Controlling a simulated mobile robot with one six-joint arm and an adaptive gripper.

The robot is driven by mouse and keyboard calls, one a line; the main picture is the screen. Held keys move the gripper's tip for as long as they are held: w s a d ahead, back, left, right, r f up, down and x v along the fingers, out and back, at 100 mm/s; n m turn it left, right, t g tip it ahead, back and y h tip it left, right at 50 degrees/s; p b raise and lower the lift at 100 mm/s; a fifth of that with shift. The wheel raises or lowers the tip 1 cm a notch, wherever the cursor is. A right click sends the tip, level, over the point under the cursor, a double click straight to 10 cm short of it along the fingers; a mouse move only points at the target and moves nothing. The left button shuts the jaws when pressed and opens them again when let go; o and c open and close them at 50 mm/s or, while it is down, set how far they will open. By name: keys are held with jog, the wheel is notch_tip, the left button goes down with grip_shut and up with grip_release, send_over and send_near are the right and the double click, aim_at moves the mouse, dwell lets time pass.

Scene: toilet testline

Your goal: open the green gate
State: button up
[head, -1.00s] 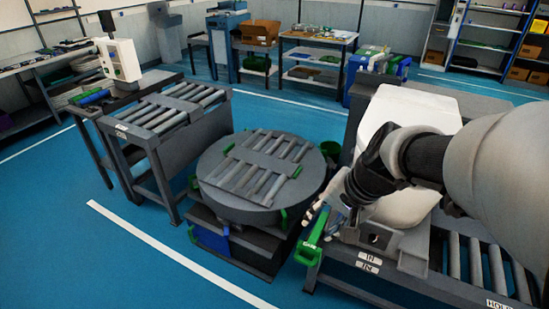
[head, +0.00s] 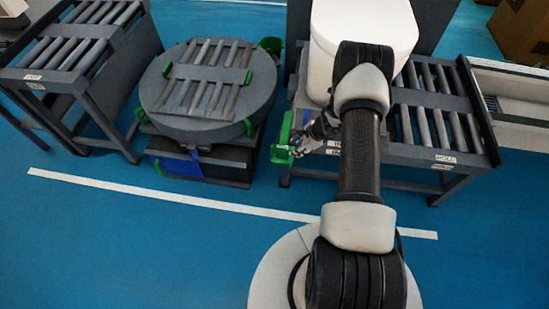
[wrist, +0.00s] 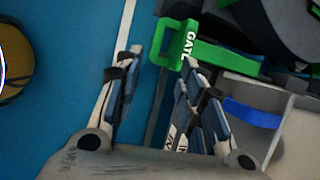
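A green gate (head: 284,138) stands at the left front corner of the right roller conveyor, beside the round turntable. In the wrist view the green gate (wrist: 232,52) shows a looped end and white lettering "GATE". My gripper (head: 312,138) is just right of the gate in the head view. In the wrist view my gripper (wrist: 162,62) is open, its two fingers apart with only floor and dark frame between them. The right fingertip is close to the gate's lettered bar; I cannot tell whether it touches. The loop lies just beyond the fingertips.
A white toilet (head: 365,35) sits on the right conveyor (head: 432,152), close behind my arm. The round turntable (head: 208,120) has rollers and other green parts. Another roller conveyor (head: 50,78) stands at the left.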

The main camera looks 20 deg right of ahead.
aim_at(280, 161)
jog(key=b+x, duration=0.2)
jog(key=x, duration=0.4)
jog(key=b+x, duration=0.2)
jog(key=x, duration=0.4)
jog(key=b+x, duration=0.2)
jog(key=x, duration=0.4)
jog(key=shift+s+d+f, duration=0.1)
jog(key=shift+s+d, duration=0.15)
jog(key=shift+s, duration=0.05)
grip_shut()
